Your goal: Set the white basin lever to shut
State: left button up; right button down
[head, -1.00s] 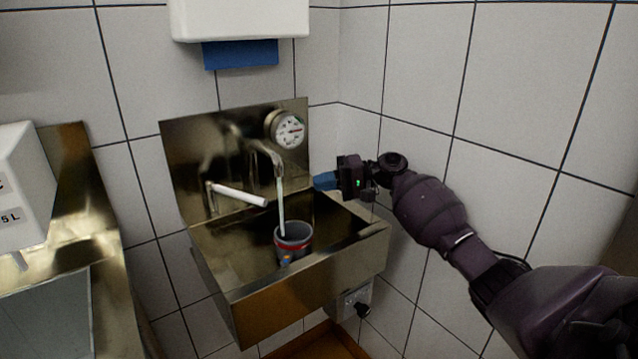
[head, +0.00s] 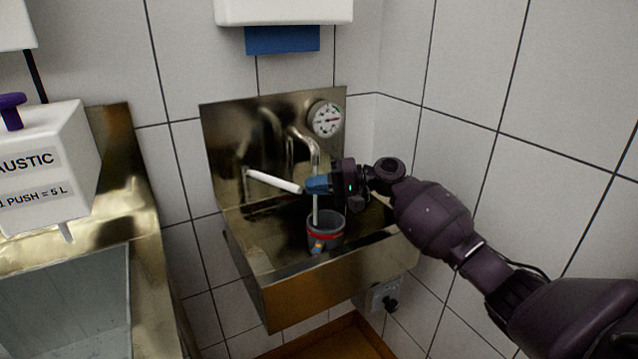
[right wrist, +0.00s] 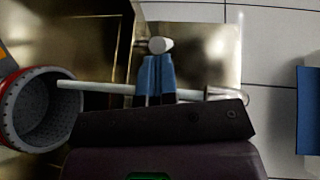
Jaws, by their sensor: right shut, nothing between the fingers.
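The white basin lever (head: 273,181) sticks out from the steel back panel of the basin, pointing right and slightly down in the head view. In the right wrist view its round white end (right wrist: 160,45) shows right at the fingertips. My right gripper (head: 310,185) has blue fingers, shut and empty, with their tips at the lever's free end. I cannot tell whether they touch it. In the right wrist view the shut fingers (right wrist: 156,62) point at the lever end. Water (head: 316,208) runs from the spout (head: 305,137). My left gripper is not in view.
A grey bucket with a red band (head: 325,232) stands in the steel basin (head: 335,283) under the stream. A round dial (head: 326,119) sits on the back panel. A caustic dispenser (head: 48,168) stands at left above another sink. A tiled wall is close on the right.

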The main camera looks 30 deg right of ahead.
aim_at(303, 190)
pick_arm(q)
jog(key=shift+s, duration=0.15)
pick_arm(e)
jog(key=a+m+t+p, duration=0.1)
jog(key=p, duration=0.1)
jog(key=s+a+r+m+t+h+p, duration=0.1)
jog(key=a+p, duration=0.1)
jog(key=s+a+t+h+p, duration=0.1)
jog(key=p, duration=0.1)
jog(key=shift+s+a+r+m, duration=0.15)
jog(key=shift+a+m, duration=0.1)
jog(key=shift+m, duration=0.15)
pick_arm(q)
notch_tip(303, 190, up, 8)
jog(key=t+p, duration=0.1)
jog(key=p, duration=0.2)
pick_arm(e)
jog(key=a, duration=0.1)
jog(key=a+f+m+h, duration=0.1)
jog(key=a, duration=0.1)
jog(key=a+t+h, duration=0.1)
jog(key=shift+s+a+f, duration=0.15)
jog(key=shift+s+a, duration=0.1)
jog(key=shift+s, duration=0.05)
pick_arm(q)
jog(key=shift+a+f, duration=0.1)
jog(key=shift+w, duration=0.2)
